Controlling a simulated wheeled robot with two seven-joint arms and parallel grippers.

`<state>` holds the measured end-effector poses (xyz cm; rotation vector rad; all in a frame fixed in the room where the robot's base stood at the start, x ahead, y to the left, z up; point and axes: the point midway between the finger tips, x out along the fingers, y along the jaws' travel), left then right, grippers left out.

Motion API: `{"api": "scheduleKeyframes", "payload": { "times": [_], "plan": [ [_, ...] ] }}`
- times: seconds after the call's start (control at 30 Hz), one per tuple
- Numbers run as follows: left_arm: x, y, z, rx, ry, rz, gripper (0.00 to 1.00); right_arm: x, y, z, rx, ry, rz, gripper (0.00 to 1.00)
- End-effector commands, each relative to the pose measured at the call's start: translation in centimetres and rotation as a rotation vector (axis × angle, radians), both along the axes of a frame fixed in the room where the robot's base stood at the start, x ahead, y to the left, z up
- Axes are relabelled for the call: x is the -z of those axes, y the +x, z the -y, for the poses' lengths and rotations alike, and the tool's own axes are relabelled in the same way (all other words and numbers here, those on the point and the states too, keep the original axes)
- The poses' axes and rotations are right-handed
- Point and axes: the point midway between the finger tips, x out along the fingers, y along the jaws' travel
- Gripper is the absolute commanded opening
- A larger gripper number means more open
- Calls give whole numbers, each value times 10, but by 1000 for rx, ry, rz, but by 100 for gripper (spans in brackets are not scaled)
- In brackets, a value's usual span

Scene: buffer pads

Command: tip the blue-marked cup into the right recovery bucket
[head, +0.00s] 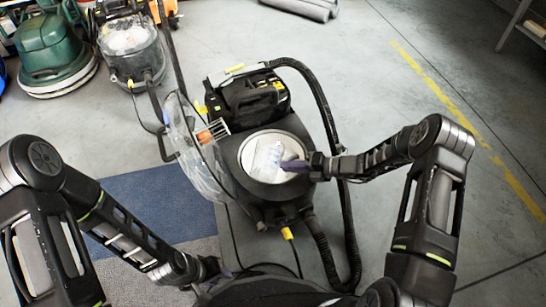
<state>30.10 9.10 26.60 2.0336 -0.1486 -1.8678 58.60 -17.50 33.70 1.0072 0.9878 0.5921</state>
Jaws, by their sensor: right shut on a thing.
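My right gripper (304,167) reaches in from the right and is shut on a pale, whitish thing (266,158). That thing looks like a tilted cup, but it is small and I cannot make out a blue mark. A purplish patch shows at its right end by my fingers. It is over the pale round top (248,172) of a dark round container, which may be a recovery bucket; I cannot tell whether they touch. No second bucket is clearly seen. My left gripper (212,270) is low near the bottom edge, apart from the cup, and its fingers are unclear.
A black cleaning machine (247,95) with hoses stands behind the container, and a black hose (345,215) runs along its right. A blue mat (150,205) lies to the left. A green machine (48,50) stands at the back left.

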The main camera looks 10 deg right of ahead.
Motion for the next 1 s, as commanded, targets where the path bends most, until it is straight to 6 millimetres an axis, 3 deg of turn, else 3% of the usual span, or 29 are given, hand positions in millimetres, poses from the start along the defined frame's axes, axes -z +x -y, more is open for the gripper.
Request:
{"api": "scheduleKeyframes", "payload": {
  "times": [1.0],
  "plan": [
    [-7, -1, 0, 1, -1, -3, 35, -4, 0, 0, -1, 56, -97, 0]
  ]
}}
